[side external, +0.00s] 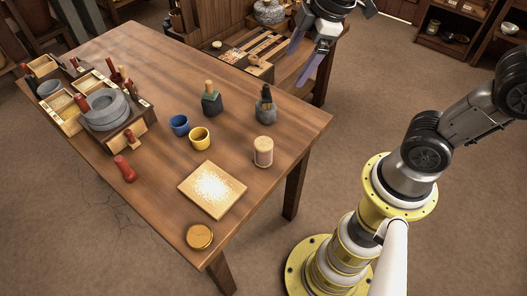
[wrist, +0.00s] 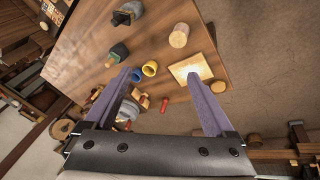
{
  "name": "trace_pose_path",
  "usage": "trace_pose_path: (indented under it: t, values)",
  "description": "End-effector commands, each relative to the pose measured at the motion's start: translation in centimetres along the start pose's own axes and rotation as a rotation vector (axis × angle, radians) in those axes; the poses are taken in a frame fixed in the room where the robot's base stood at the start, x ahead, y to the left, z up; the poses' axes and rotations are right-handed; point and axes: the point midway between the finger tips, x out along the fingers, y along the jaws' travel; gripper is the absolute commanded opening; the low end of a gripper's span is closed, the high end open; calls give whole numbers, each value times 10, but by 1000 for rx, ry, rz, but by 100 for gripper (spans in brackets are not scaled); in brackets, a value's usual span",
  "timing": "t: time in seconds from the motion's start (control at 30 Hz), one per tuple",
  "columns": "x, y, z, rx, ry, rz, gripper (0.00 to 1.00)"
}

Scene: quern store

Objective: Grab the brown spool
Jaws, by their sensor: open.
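The likely brown spool (side external: 263,152) is a short tan cylinder with a pale top and a brownish band. It stands upright near the table's right edge. In the wrist view it is the tan cylinder (wrist: 179,36), beyond the fingertips and right of centre. My gripper (side external: 293,78) is open and empty, raised above and beyond the table's far right edge in the side view. Its two purple fingers (wrist: 158,76) are wide apart in the wrist view. The spool is apart from both fingers and nothing hides it.
Near the spool are a grey bottle (side external: 266,105), a green-necked bottle (side external: 211,99), a yellow cup (side external: 200,138), a blue cup (side external: 179,125) and a pale board (side external: 212,189). A round tin (side external: 199,236) lies at the front. A quern (side external: 105,110) stands left.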

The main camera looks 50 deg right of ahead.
Motion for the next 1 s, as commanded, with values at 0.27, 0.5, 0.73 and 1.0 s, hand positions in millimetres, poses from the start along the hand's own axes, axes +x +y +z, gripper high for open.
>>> trace_pose_path:
  t: [0.27, 0.5, 0.73, 1.0]
  values:
    - [102, -6, -38, -270, -136, -198, 89]
    - [143, -27, -34, -305, -210, -289, 89]
    - [170, -37, -26, -309, -217, -298, 89]
    - [214, -47, -15, -308, -215, -296, 89]
